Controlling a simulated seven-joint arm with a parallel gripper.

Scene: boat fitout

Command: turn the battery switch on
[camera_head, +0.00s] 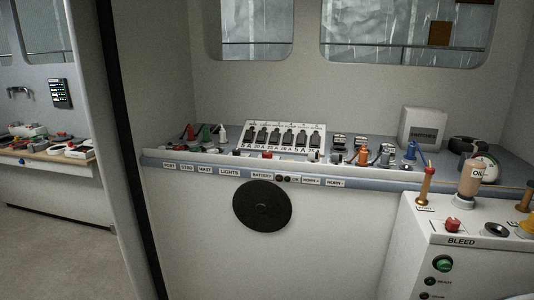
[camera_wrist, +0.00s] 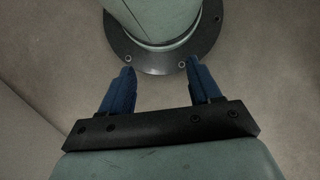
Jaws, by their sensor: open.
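The label reading BATTERY (camera_head: 262,175) is on the front edge of the console in the head view. A small red part (camera_head: 266,154) sits on the console top just above this label. It looks like the battery switch, but it is too small to tell which way it is set. Small dark round marks (camera_head: 283,178) are beside the label. My gripper (camera_wrist: 158,66) shows only in the wrist view. Its two blue fingers are apart with nothing between them. It points down at the floor and my own base, away from the console.
A breaker panel (camera_head: 284,138) stands at the back of the console. Coloured plugs (camera_head: 206,132) are left of it, and several connectors (camera_head: 362,155) are right. A black disc (camera_head: 262,206) is on the console front. A white BLEED unit (camera_head: 462,241) stands at right. Floor at left is clear.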

